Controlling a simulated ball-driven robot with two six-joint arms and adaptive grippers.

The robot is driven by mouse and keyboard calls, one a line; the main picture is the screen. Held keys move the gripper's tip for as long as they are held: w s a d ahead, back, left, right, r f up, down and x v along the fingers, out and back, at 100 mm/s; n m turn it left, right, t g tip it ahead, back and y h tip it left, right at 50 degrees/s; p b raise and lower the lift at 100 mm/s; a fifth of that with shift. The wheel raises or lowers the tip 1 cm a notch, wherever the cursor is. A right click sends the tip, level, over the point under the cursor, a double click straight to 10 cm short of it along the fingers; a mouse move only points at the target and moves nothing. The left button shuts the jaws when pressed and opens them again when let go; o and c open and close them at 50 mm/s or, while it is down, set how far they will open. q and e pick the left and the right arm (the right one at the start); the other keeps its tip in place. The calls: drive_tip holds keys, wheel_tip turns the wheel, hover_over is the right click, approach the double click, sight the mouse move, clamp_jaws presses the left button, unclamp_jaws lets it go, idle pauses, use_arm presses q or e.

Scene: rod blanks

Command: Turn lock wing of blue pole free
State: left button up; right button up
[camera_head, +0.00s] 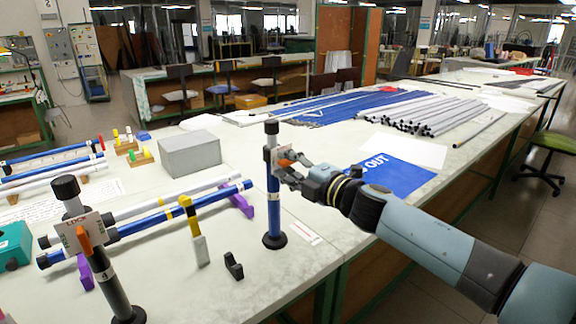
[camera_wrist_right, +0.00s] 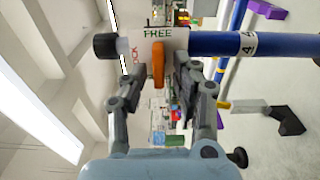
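The blue pole (camera_head: 274,205) stands upright on a round black foot with a black cap on top. Its pale lock plate near the top carries an orange wing (camera_head: 286,163). In the wrist view the blue pole (camera_wrist_right: 270,44) runs sideways, and the plate reads FREE and LOCK beside the orange wing (camera_wrist_right: 158,65). Which word the wing points to I cannot tell. My right gripper (camera_head: 288,170) is at the plate from the right. In the wrist view its fingers (camera_wrist_right: 158,73) are spread, one on each side of the wing, with gaps visible. My left gripper is not in view.
A grey box (camera_head: 190,154), a blue rod (camera_head: 180,209) on purple rests, and a black bracket (camera_head: 233,265) lie nearby. A blue OUT mat (camera_head: 400,176) lies behind my right arm.

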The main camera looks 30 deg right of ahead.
drive_tip(key=shift+s+d, duration=0.3)
drive_tip(key=shift+s, duration=1.7)
drive_tip(key=shift+s+d, duration=0.25)
drive_tip(key=shift+s, duration=1.7)
drive_tip(key=shift+s+d, duration=0.3)
drive_tip(key=shift+s, duration=1.7)
drive_tip(key=s+f+m+g+h+b, duration=0.1)
drive_tip(key=s+f+m+g+b, duration=0.3)
drive_tip(key=f, duration=1)
drive_tip(key=s+f+m+g+h+b, duration=0.1)
drive_tip(key=s+f+m+b, duration=0.3)
drive_tip(key=f, duration=1.1)
drive_tip(key=s+f+m+g+h+b, duration=0.1)
drive_tip(key=s+f+g+h+b, duration=0.15)
drive_tip(key=s+f, duration=0.75)
drive_tip(key=s+a+f+m+g+b, duration=0.1)
drive_tip(key=s+a+f+m+g, duration=0.1)
drive_tip(key=s+f, duration=0.5)
drive_tip(key=s+a+f+m+g, duration=0.2)
drive_tip(key=s+f+m+g, duration=0.2)
drive_tip(key=s+f, duration=0.4)
drive_tip(key=s+a+f+m+g+y+b, duration=0.1)
drive_tip(key=s+f+m+g, duration=0.2)
drive_tip(key=s+f, duration=0.5)
drive_tip(key=shift+s+a+m+g+b, duration=0.2)
drive_tip(key=shift+s+m, duration=0.2)
drive_tip(key=shift+s, duration=0.2)
drive_tip(key=shift+s+a+m+g+b, duration=0.1)
drive_tip(key=shift+s+a+m+b, duration=0.1)
drive_tip(key=shift+s+m, duration=0.3)
